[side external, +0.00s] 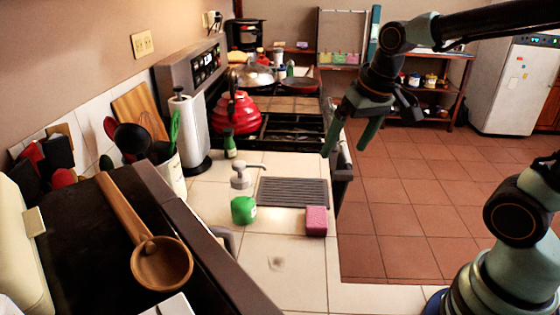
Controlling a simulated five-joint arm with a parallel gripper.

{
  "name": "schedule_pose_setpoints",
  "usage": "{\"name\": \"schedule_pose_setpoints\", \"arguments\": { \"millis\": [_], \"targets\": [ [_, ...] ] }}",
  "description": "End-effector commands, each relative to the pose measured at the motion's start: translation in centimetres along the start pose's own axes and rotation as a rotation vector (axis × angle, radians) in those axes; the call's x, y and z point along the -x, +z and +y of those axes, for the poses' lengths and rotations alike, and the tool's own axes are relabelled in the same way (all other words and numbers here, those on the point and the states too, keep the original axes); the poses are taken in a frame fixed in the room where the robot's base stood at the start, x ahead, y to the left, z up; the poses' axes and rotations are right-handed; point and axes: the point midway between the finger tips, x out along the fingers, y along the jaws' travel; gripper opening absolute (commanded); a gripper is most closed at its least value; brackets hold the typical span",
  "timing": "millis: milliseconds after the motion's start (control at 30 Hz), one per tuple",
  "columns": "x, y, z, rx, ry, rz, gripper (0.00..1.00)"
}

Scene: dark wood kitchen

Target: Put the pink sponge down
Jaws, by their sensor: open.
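The pink sponge (316,221) stands on the white tiled counter (290,245), close to the counter's right edge and just in front of a grey ribbed mat. My gripper (347,143) is open and empty. Its two green fingers point down, above and to the right of the sponge in the picture, clear of it. Nothing hides the sponge.
A green-and-white soap bottle (243,208) stands left of the sponge, with the grey ribbed mat (293,192) behind. A paper towel roll (186,135), a red pot (236,112) and the stove (290,128) are further back. The counter's front is clear.

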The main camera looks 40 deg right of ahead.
Motion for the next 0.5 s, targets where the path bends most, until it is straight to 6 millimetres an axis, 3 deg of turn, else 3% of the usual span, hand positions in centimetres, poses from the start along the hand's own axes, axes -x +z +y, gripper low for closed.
{"name": "schedule_pose_setpoints", "arguments": {
  "millis": [200,500],
  "targets": [
    [2.4,3.0,0.0,0.180,-0.027,0.117,0.97],
    [2.8,4.3,0.1,0.262,-0.032,0.163,0.97]
  ]
}}
